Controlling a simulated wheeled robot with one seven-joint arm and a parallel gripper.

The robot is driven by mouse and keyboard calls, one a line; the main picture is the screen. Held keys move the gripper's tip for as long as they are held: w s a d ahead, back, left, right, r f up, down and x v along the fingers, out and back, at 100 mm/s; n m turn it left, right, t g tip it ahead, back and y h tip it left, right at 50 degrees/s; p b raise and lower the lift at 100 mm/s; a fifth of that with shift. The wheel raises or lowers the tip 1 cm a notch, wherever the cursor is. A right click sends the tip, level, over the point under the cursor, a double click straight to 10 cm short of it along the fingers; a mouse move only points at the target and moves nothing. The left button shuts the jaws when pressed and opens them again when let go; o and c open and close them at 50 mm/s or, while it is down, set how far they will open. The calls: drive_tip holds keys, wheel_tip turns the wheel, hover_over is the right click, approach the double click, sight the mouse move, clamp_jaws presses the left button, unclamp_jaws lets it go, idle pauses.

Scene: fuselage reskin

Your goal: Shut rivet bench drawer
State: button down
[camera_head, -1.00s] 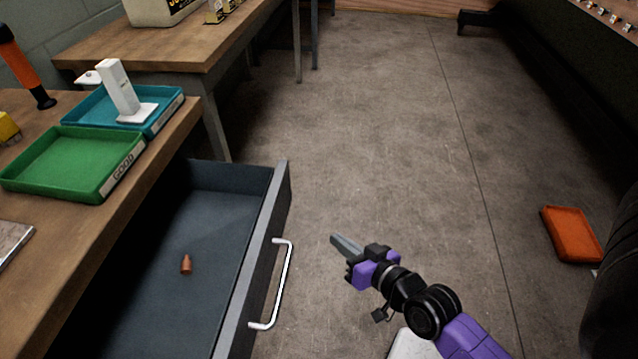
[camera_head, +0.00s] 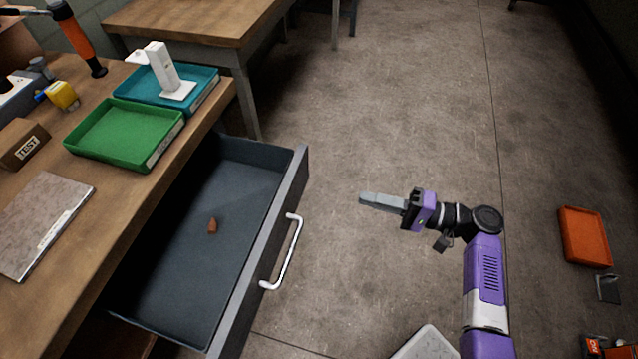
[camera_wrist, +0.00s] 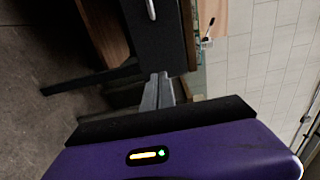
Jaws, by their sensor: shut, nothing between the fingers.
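The grey rivet bench drawer (camera_head: 228,268) is pulled out from under the wooden bench at the left in the head view. The white bar handle (camera_head: 292,252) is on the drawer's front. My gripper (camera_head: 364,199) is shut and empty, to the right of the handle and apart from it, with its fingers pointing left toward the drawer front. In the wrist view, my shut fingers (camera_wrist: 158,92) point at a dark front panel (camera_wrist: 152,45), and part of a pale handle (camera_wrist: 151,9) shows at the top edge.
On the bench (camera_head: 105,225) stand a green tray (camera_head: 112,158), a teal tray (camera_head: 205,98) with a white stand (camera_head: 165,72), and a brown TEST box (camera_head: 24,148). An orange tray (camera_head: 585,238) lies on the floor at right. Floor between drawer and gripper is clear.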

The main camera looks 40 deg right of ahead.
sight(301, 183)
drive_tip(key=x, duration=1.3)
drive_tip(key=shift+w+a+p, duration=0.2)
drive_tip(key=shift+a+p, duration=0.05)
drive_tip(key=shift+p, duration=0.15)
